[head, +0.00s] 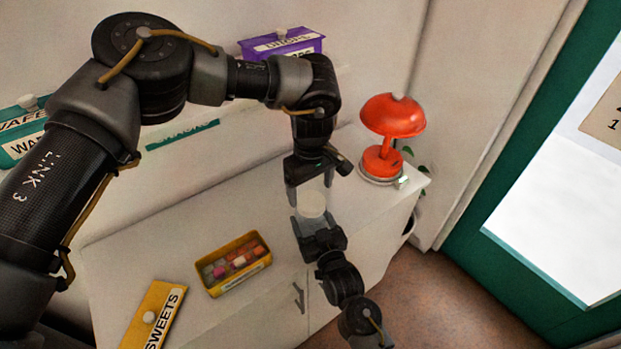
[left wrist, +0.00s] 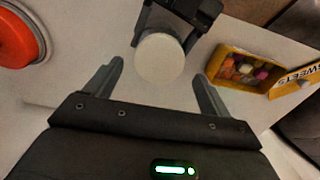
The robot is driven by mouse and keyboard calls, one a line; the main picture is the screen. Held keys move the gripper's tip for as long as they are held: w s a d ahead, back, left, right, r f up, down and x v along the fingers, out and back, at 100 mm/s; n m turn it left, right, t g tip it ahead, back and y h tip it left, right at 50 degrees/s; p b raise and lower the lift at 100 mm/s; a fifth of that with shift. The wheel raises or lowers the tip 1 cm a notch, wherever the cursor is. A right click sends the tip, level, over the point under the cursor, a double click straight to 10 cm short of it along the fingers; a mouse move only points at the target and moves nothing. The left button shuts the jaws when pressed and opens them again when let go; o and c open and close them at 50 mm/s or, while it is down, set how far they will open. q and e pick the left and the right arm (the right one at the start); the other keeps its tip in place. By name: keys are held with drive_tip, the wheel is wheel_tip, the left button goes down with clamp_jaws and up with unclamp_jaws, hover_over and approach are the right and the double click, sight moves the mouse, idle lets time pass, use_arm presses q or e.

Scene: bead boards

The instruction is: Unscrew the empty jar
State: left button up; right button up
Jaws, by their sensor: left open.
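The jar's round white lid (head: 312,204) shows between my two grippers near the right end of the white cabinet top; in the left wrist view it is a pale disc (left wrist: 160,58). The jar's body under it is mostly hidden. My left gripper (head: 312,187) is open above the lid, pointing down. In the left wrist view its two fingers (left wrist: 158,75) stand apart, one to each side of the lid and clear of it. My right gripper (head: 314,226) comes from the front, its fingers on both sides of the jar, seemingly shut on it.
A red lamp (head: 391,116) stands at the cabinet's right end. A yellow open box (head: 238,285) of coloured sweets sits left of the jar, with a yellow SWEETS lid (head: 157,312) beside it. A purple box (head: 281,44) and a teal box (head: 22,135) are behind.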

sight(311, 201)
use_arm(q)
drive_tip(key=shift+f, duration=1.85)
drive_tip(key=shift+c, duration=0.4)
